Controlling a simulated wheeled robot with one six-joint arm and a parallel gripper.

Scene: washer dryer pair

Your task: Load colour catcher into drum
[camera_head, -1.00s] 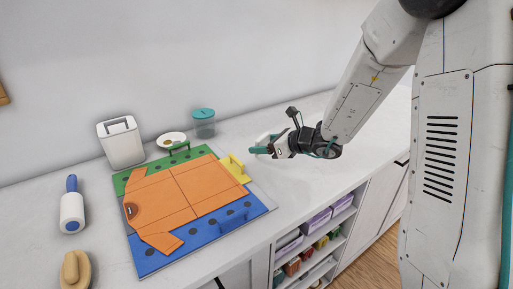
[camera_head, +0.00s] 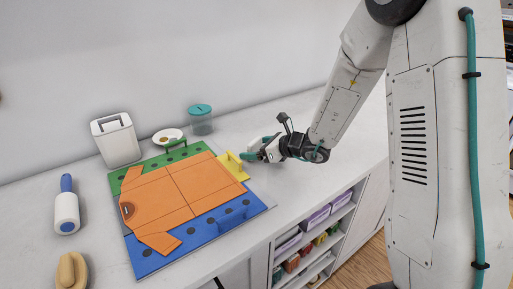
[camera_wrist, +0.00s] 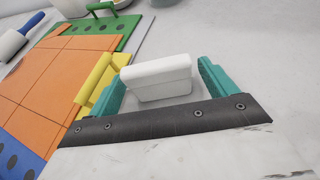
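My gripper (camera_head: 252,149) is low over the white counter, just right of the folding board's yellow tab. Its teal fingers are spread wide in the wrist view (camera_wrist: 163,84). A white block with bevelled edges (camera_wrist: 158,78) fills nearly all the space between them. I cannot tell whether the fingers press on it, or whether it is the colour catcher. No drum or washer opening shows in either view.
Left of my gripper lies a green, blue and yellow folding board (camera_head: 150,262) with an orange shirt (camera_head: 170,197). Behind it stand a white container (camera_head: 117,140), a small dish (camera_head: 168,137) and a teal-lidded jar (camera_head: 201,120). A lint roller (camera_head: 67,212) and brush (camera_head: 71,274) lie left. Shelves (camera_head: 315,238) sit below.

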